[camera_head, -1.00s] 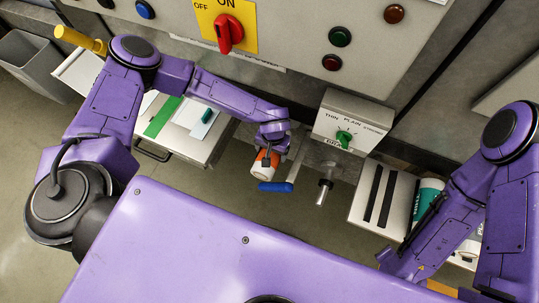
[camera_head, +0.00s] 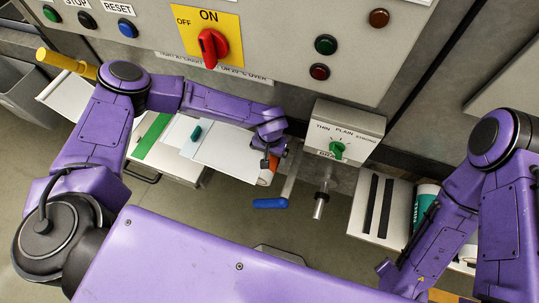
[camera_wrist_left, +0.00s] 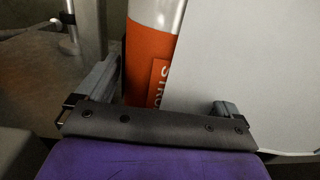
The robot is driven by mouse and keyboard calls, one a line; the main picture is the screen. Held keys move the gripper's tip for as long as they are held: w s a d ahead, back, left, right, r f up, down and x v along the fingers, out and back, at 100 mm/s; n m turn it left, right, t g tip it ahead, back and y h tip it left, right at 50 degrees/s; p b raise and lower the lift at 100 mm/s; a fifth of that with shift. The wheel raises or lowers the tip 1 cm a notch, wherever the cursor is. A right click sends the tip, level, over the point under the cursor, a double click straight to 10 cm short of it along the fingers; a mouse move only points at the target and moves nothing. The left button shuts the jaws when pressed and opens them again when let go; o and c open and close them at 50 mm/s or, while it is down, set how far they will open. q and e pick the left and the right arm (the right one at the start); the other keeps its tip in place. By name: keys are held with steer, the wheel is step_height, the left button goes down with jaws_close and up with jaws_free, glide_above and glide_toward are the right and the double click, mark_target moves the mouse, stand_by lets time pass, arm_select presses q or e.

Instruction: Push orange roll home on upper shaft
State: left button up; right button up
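The orange roll (camera_head: 274,163) with a pale end is mostly hidden by my left gripper (camera_head: 270,160) in the head view. In the left wrist view the orange roll (camera_wrist_left: 150,65) stands between the two spread fingers of my left gripper (camera_wrist_left: 160,98), near the left finger, with a gap to the right one. A bare metal shaft (camera_head: 321,198) sticks out below the dial box. The shaft under the orange roll is hidden. My right gripper (camera_head: 390,278) is low at the right, away from the roll; its fingers are too unclear to read.
A flat white panel (camera_head: 232,155) lies left of the roll, over a tray with a green strip (camera_head: 150,138). A blue-handled lever (camera_head: 270,203) hangs just below the roll. The dial box (camera_head: 345,130) is to the right. A teal roll (camera_head: 425,200) stands on the right shelf.

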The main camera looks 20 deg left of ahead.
arm_select(q)
step_height(320, 180, up, 8)
steer(key=shift+d+f+b, duration=0.1)
steer(key=shift+f+b, duration=0.1)
steer(key=shift+b, duration=0.55)
